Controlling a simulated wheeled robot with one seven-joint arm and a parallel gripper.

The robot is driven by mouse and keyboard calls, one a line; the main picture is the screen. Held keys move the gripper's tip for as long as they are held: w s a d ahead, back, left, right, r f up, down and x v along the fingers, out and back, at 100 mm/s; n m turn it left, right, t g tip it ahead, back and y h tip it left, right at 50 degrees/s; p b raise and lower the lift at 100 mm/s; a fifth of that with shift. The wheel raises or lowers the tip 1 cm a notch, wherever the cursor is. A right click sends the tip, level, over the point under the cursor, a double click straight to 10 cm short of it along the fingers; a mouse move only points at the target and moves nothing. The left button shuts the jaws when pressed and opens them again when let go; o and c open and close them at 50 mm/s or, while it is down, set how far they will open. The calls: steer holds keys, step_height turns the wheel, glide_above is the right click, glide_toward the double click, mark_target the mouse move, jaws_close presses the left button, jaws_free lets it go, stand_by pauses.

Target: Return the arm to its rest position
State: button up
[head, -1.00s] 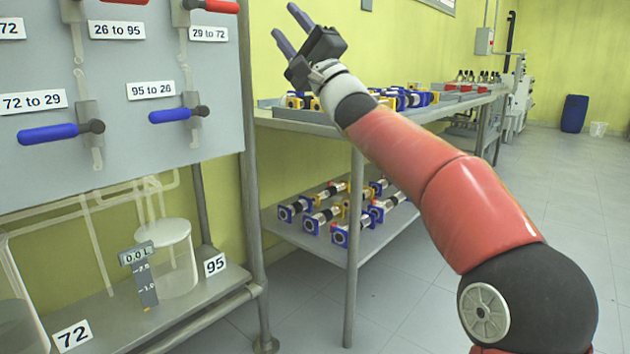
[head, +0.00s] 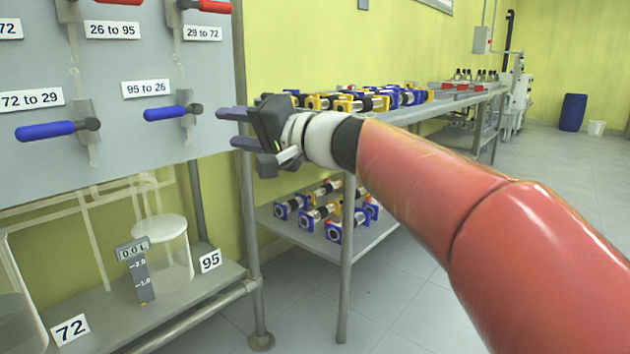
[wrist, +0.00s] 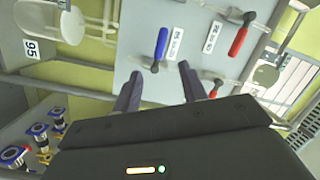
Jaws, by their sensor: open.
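My gripper (head: 234,128) is in the middle of the head view, at the end of my red arm. Its two dark fingers point left toward the grey valve panel (head: 120,72), in front of its right edge. The fingers stand apart with nothing between them. In the wrist view my gripper (wrist: 158,88) also shows two separate fingertips, with the panel (wrist: 140,50) beyond them. The blue handle labelled 95 to 26 (head: 165,113) lies left of the fingertips in the head view. It appears apart from them, though the depth gap is hard to judge.
A two-level metal table (head: 410,116) with blue and yellow parts stands behind my arm. Below the panel, a shelf (head: 190,296) holds glass vessels, one (head: 172,250) beside the 95 label. Grey floor (head: 565,180) is open at the right, with a blue bin (head: 573,112) far back.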

steer(key=s+d+f+g+h, duration=0.1)
steer(key=s+d+f+h, duration=0.7)
steer(key=s+d+f, duration=0.55)
steer(key=s+d+f+g+h, duration=0.2)
steer(key=s+d+f+h, duration=0.6)
steer(key=s+d+f, duration=0.75)
steer(key=w+a+r+p, duration=0.1)
steer(key=w+r+p, duration=0.3)
steer(key=r+p, duration=0.6)
steer(key=p, duration=0.3)
steer(key=shift+w+a, duration=0.3)
steer(key=shift+w, duration=0.1)
steer(key=shift+c, duration=0.4)
steer(key=shift+a, duration=0.1)
steer(key=shift+c, duration=0.2)
